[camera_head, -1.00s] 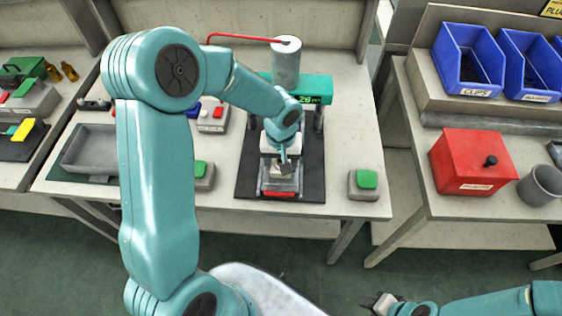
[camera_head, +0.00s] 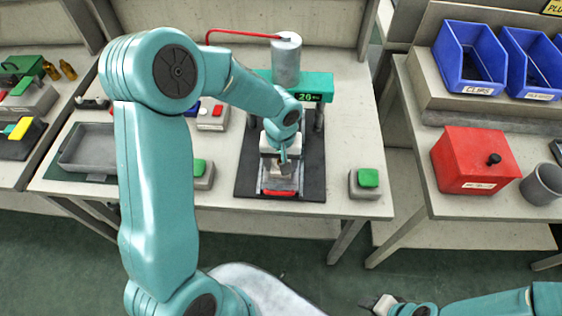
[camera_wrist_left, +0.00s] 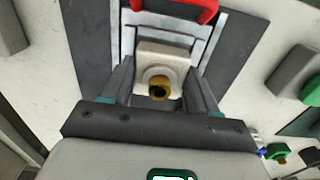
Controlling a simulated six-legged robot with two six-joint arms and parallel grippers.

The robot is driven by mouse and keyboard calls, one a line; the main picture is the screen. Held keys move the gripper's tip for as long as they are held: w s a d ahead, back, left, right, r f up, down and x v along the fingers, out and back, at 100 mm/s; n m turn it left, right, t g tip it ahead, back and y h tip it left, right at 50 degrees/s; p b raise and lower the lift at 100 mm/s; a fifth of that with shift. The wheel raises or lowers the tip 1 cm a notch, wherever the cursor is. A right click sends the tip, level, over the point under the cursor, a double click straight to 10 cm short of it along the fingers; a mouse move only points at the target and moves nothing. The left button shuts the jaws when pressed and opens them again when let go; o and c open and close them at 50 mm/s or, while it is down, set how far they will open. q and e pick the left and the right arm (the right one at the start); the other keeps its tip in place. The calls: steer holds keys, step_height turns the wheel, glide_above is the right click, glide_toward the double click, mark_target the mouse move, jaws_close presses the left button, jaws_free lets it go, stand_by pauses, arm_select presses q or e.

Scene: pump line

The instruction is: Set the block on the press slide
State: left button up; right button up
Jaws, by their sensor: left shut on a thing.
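The pale block (camera_wrist_left: 150,52) has a brass-coloured round fitting with a dark hole. My left gripper (camera_wrist_left: 161,72) is shut on it, one finger on each side. In the head view my left gripper (camera_head: 284,164) is over the press slide (camera_head: 266,181), a grey metal carriage with a red front handle (camera_wrist_left: 178,8). The block appears low over the slide or on it; I cannot tell whether it touches. My wrist hides part of it in the head view. My right gripper (camera_head: 384,304) is at the bottom edge, away from the table, its jaws unclear.
The press (camera_head: 287,62), with its grey cylinder and teal crosshead, stands behind the slide on a dark base plate (camera_head: 313,165). Green buttons (camera_head: 368,178) flank it on both sides. A grey tray (camera_head: 66,162) lies left. A red box (camera_head: 470,160) stands on the right table.

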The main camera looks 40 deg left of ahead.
arm_select(q)
steer(key=shift+f+b, duration=0.3)
steer(key=shift+b, duration=0.05)
stand_by(0.5)
steer(key=o, duration=1.5)
steer(key=shift+o, duration=0.2)
steer(key=shift+r+p, duration=2.15)
steer(key=shift+r, duration=1.45)
steer(key=shift+s+f, duration=0.1)
steer(key=shift+s, duration=0.05)
